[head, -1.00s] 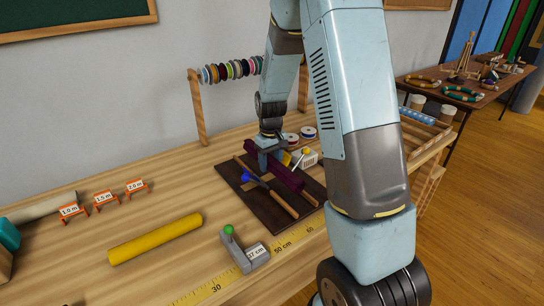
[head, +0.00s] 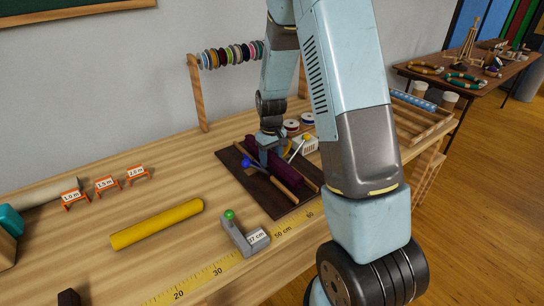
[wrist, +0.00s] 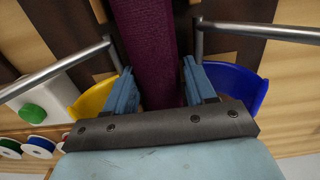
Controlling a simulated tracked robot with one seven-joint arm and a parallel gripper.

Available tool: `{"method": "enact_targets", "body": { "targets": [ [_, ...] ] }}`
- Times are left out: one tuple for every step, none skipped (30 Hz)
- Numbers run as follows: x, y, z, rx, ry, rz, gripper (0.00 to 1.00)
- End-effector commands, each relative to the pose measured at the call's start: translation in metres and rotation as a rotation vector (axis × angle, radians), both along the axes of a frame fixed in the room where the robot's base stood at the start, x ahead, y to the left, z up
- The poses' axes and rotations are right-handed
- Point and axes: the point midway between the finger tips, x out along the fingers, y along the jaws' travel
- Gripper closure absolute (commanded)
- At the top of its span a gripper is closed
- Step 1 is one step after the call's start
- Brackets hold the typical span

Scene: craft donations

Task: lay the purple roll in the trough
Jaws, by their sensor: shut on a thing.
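The purple roll (head: 288,171) is long and dark. It lies lengthwise over the dark brown board (head: 229,157) with light wooden rails, which appears to be the trough. In the wrist view, the roll (wrist: 150,45) passes between both blue fingers of my gripper (wrist: 158,88). The roll looks roughly parallel to the rails, but I cannot tell whether it rests on the board.
A yellow roll (head: 157,224) lies on the bench to the left. A grey gauge block (head: 243,236) and a yellow ruler (head: 205,283) are at the front. Spools hang on a rack (head: 198,95) behind. A small white box (head: 305,146) stands close behind the board.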

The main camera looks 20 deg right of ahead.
Motion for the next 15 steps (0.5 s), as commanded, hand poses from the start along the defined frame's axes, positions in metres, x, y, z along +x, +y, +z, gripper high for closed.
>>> {"method": "enact_targets", "body": {
  "targets": [
    [0.0000,-0.0001,0.0002,0.000,0.000,0.000,0.87],
    [0.0001,-0.0002,0.0002,0.000,0.000,0.000,0.87],
    [0.0001,-0.0002,0.0002,0.000,0.000,0.000,0.87],
    [0.0001,-0.0003,0.0002,0.000,0.000,0.000,0.87],
    [0.0001,-0.0003,0.0003,0.000,0.000,0.000,0.87],
    [0.0001,-0.0003,0.0003,0.000,0.000,0.000,0.87],
    [0.0001,-0.0004,0.0003,0.000,0.000,-0.001,0.87],
    [0.0001,-0.0004,0.0003,0.000,0.000,-0.001,0.43],
    [0.0001,-0.0004,0.0003,0.000,0.000,-0.001,0.39],
    [0.0001,-0.0005,0.0003,0.000,0.000,-0.001,0.36],
    [0.0001,-0.0005,0.0003,0.000,0.000,-0.001,0.33],
    [0.0001,-0.0006,0.0003,0.000,0.000,-0.001,0.30],
    [0.0001,-0.0006,0.0003,0.000,0.000,-0.001,0.27],
    [0.0001,-0.0006,0.0003,0.000,0.000,-0.001,0.24],
    [0.0001,-0.0007,0.0003,0.000,0.000,-0.001,0.20]
  ]
}}
